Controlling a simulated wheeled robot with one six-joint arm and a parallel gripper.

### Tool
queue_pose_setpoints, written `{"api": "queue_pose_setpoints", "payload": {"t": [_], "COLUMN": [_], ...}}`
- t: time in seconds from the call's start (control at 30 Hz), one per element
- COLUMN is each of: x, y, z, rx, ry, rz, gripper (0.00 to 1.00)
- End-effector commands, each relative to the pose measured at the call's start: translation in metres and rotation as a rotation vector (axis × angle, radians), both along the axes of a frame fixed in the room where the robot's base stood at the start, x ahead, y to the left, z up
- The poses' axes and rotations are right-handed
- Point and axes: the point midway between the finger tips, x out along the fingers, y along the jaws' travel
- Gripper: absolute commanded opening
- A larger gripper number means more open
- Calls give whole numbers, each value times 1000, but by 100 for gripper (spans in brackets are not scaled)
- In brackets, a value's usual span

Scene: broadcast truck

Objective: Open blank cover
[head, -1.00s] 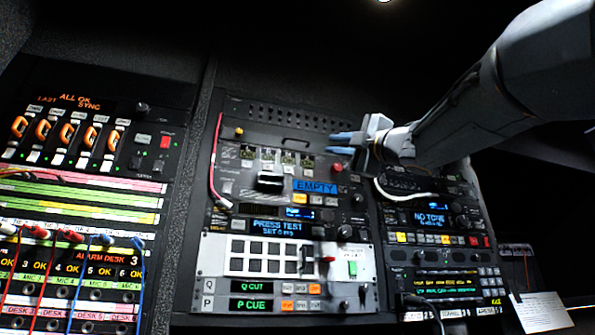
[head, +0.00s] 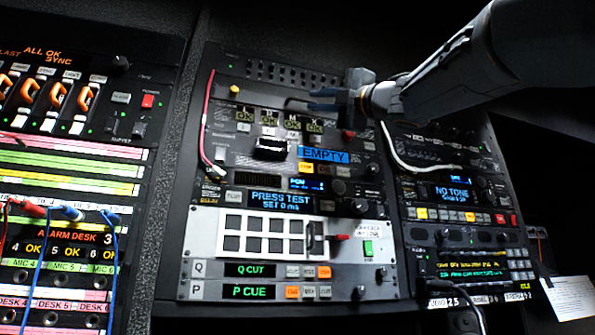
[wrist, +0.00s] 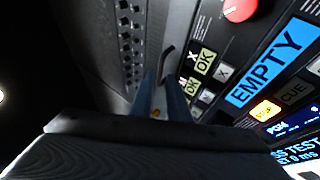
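The blank cover appears to be the dark panel (head: 262,92) with a small black bar handle (head: 297,104), near the top of the middle rack; the label is not readable. The handle also shows in the wrist view (wrist: 166,58), just beyond the fingertips. My gripper (head: 312,99) is beside the handle's right end in the head view. Its two blue-grey fingers are apart, with a narrow gap between them in the wrist view (wrist: 160,80). Nothing is visibly held. Whether a finger touches the handle or panel cannot be told.
Below are a row of OK displays (head: 268,124), a blue EMPTY label (head: 323,155) and a red knob (wrist: 240,8). A red cable (head: 206,125) hangs at left and a white cable (head: 392,150) at right.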

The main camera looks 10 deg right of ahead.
Motion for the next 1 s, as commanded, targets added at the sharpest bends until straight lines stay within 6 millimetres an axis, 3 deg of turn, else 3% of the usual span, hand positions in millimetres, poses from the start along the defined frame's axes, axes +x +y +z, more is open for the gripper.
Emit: {"api": "queue_pose_setpoints", "payload": {"t": [0.3,0.63,0.73,1.0], "x": [25,28,28,28], "y": [22,25,25,24], "z": [20,21,21,21], "rx": [1,1,1,1], "ry": [0,1,1,4], "rz": [2,3,3,3], "gripper": [15,15,0,0]}}
